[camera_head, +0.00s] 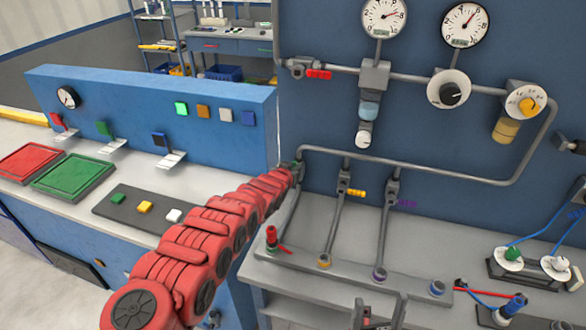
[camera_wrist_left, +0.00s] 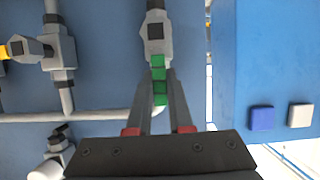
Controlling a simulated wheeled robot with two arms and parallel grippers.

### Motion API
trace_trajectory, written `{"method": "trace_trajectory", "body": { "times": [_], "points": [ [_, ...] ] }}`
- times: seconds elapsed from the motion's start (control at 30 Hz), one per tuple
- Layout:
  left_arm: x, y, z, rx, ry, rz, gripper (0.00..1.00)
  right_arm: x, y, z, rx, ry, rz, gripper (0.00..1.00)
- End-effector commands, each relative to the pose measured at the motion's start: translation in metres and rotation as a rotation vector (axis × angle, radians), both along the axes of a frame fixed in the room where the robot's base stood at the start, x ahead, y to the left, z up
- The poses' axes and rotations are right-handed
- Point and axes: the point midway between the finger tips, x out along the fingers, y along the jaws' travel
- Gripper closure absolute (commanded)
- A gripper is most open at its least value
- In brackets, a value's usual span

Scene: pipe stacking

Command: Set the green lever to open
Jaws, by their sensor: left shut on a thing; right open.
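The green lever (camera_wrist_left: 159,82) sits on a grey valve (camera_wrist_left: 156,32) in the left wrist view, between my left gripper's (camera_wrist_left: 157,82) two dark fingers. The fingers are shut on it. The lever appears in line with the valve body, pointing toward the horizontal pipe. In the head view, my red left arm reaches to this leftmost valve, and my left gripper (camera_head: 297,172) hides most of the lever and valve. My right gripper (camera_head: 379,312) is open and empty at the bottom of the head view.
A yellow lever (camera_head: 356,193) and a purple lever (camera_head: 406,204) stand on valves to the right. A red valve handle (camera_head: 318,74) and gauges (camera_head: 384,16) are higher on the blue panel. A blue console (camera_head: 150,95) with buttons stands left. Pipes cross close behind my left gripper.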

Motion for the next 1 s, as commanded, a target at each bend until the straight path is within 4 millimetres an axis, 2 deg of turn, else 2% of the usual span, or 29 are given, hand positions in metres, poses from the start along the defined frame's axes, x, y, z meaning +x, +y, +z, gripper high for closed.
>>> {"method": "trace_trajectory", "body": {
  "times": [0.07, 0.1, 0.27, 0.67, 1.0],
  "points": [
    [-0.001, 0.001, -0.003, 0.000, 0.006, 0.003, 1.00, 0.000, 0.000, 0.000, 0.000, 0.000, 0.000, 0.24],
    [-0.001, 0.001, -0.003, 0.000, 0.006, 0.003, 0.80, 0.000, 0.000, 0.000, 0.000, 0.000, 0.000, 0.24],
    [-0.001, 0.001, -0.002, 0.001, 0.004, 0.001, 0.51, 0.000, 0.000, 0.000, 0.000, 0.000, 0.000, 0.24],
    [-0.002, 0.000, 0.001, 0.003, 0.004, -0.002, 0.51, 0.000, 0.000, 0.003, 0.000, 0.000, 0.000, 0.24],
    [-0.022, 0.008, 0.013, 0.004, 0.005, -0.002, 0.51, 0.000, 0.000, 0.027, 0.000, 0.000, 0.000, 0.24]
  ]
}}
